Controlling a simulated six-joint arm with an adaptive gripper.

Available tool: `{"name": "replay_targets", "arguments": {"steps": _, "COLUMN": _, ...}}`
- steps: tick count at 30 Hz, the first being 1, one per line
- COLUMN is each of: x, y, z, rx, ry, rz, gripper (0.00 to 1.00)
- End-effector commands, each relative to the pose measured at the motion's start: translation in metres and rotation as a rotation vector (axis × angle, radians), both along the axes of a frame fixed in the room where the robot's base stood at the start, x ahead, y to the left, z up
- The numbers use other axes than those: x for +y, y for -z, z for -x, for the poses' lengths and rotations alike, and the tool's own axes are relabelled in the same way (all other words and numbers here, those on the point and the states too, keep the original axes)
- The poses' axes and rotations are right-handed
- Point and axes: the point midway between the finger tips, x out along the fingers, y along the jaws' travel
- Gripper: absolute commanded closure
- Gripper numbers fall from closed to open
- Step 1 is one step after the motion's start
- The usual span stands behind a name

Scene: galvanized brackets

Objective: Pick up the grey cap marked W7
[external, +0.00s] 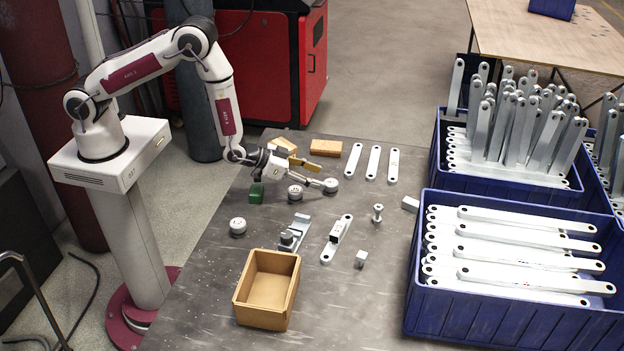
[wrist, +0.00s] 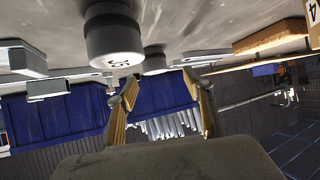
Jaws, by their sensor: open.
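Three round grey caps stand on the table in the external view: one at the left (external: 238,227), one in the middle (external: 295,192) and one at the right (external: 330,186). Their marks are too small to read there, so I cannot tell which is W7. My gripper (external: 312,175) is low over the table, close to the middle and right caps. In the wrist view my gripper (wrist: 160,85) is open, with nothing between its fingers. A large cap (wrist: 113,42) shows above the left finger, its mark not clearly legible. Another cap (wrist: 155,60) is farther off.
A wooden box (external: 240,300) stands at the front. A green block (external: 256,194), a clamp-like fixture (external: 293,234), a bracket with a block (external: 330,252) and an upright bolt (external: 378,214) are nearby. Blue crates of brackets (external: 480,328) fill the right. A wooden block (external: 326,147) lies behind.

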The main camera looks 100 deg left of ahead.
Motion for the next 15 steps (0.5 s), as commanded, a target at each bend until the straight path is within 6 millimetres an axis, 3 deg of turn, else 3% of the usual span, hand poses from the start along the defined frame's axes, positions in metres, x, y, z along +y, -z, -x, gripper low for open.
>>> {"name": "replay_targets", "arguments": {"steps": 15, "x": 0.0019, "y": 0.0035, "z": -0.0055, "rx": 0.001, "ry": 0.000, "rz": 0.000, "gripper": 0.49}}
